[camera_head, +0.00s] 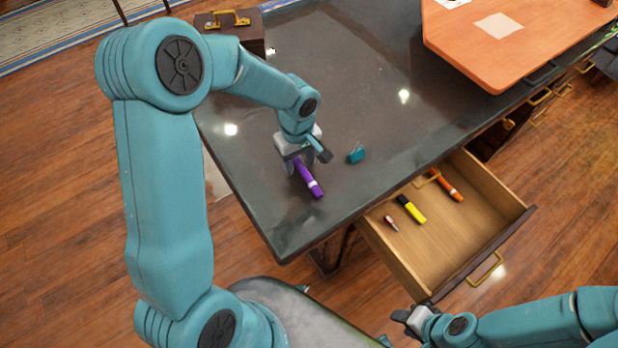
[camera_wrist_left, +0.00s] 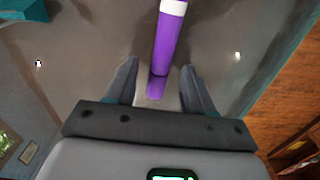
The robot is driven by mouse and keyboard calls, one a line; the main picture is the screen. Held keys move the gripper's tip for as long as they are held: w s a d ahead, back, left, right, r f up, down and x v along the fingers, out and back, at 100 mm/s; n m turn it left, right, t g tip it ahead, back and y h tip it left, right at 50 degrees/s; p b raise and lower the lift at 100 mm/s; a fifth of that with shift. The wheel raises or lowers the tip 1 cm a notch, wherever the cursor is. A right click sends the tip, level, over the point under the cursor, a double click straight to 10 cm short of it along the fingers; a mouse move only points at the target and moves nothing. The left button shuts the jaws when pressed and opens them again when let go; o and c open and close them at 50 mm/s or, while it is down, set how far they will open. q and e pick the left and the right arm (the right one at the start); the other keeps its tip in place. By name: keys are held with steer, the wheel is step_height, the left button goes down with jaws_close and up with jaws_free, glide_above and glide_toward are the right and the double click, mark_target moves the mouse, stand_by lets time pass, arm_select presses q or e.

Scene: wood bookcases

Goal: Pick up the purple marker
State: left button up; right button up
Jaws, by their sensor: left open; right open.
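The purple marker (camera_head: 308,179) with a white band lies on the dark desk top near its front edge. My left gripper (camera_head: 303,163) is directly over the marker's far end and hides part of it. In the left wrist view the marker (camera_wrist_left: 167,42) runs between the two open fingers (camera_wrist_left: 157,85), with clear space on both sides. I cannot tell how high the fingers are above the desk. My right gripper (camera_head: 402,316) is at the bottom, empty, in front of the open drawer and away from the marker.
A small teal object (camera_head: 356,154) lies on the desk right of my left gripper. The open drawer (camera_head: 480,245) holds a yellow marker (camera_head: 411,209), an orange marker (camera_head: 449,187) and a small item (camera_head: 391,223). A brown case (camera_head: 240,32) stands at the back left. The desk's middle is clear.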

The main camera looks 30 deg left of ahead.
arm_select(q)
jaws_close()
